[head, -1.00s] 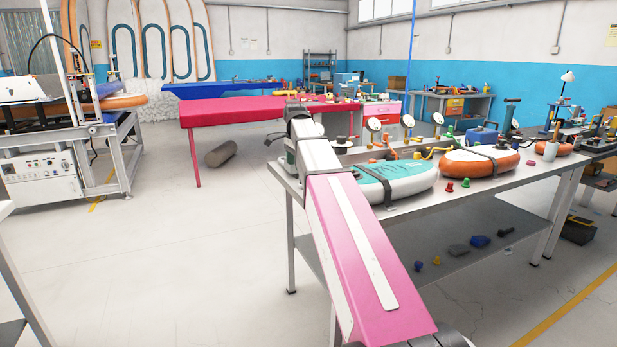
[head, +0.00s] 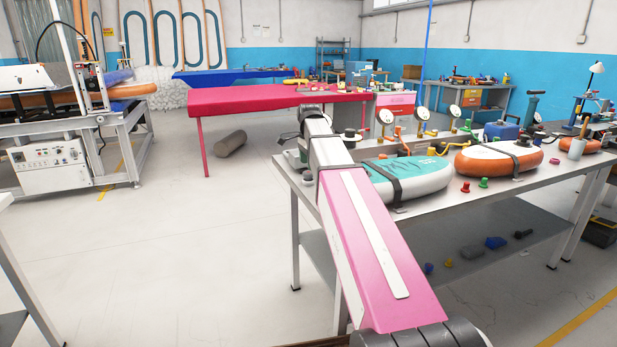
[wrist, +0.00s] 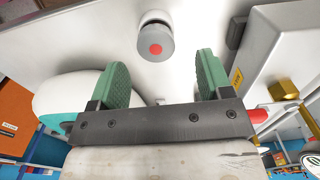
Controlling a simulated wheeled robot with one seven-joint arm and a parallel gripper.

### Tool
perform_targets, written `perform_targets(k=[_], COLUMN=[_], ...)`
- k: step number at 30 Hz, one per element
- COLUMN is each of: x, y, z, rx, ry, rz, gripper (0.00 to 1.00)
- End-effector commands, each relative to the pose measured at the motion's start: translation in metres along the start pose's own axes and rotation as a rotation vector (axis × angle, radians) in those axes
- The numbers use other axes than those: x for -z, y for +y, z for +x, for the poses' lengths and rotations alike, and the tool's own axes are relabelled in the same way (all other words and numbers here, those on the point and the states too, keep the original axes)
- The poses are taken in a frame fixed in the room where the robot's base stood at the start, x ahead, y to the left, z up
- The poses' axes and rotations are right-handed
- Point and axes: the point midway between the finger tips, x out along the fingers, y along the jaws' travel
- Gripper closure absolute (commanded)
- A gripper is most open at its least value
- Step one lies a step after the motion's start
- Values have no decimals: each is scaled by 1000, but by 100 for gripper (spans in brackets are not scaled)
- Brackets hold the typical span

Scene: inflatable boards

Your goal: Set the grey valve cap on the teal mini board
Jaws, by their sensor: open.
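The grey valve cap (wrist: 153,42), a round grey piece with a red dot, stands on the pale bench top in the wrist view. A white part shows behind it. My gripper (wrist: 162,62) is open and empty, its two green ribbed fingers apart, with the cap between and just beyond their tips in the picture. The teal mini board (head: 412,172), teal on top with a white side and a dark strap, lies on the bench right of my arm's end. Its white side and teal edge show at left in the wrist view (wrist: 72,103).
An orange mini board (head: 497,158) lies right of the teal one. A red cone (head: 465,187) and a green cone (head: 483,183) stand at the bench's front. Round gauges (head: 422,114) stand behind the boards. A white box (wrist: 270,60) is close to the right finger.

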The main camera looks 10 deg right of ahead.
Motion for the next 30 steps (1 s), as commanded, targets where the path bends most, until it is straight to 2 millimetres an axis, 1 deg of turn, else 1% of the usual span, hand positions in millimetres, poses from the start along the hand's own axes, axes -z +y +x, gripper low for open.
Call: perform_targets(k=[6, 10, 13, 19, 20, 21, 24, 30], x=[-3, -3, -3, -3, -3, -3, -3, -3], y=[5, 4, 4, 4, 4, 4, 4, 4], z=[26, 42, 48, 48, 48, 48, 48, 48], rx=[-2, -2, 0, 0, 0, 0, 0, 0], ry=[0, 0, 0, 0, 0, 0, 0, 0], rz=[0, 0, 0, 0, 0, 0, 0, 0], gripper=[28, 28, 28, 28, 37, 50, 81, 81])
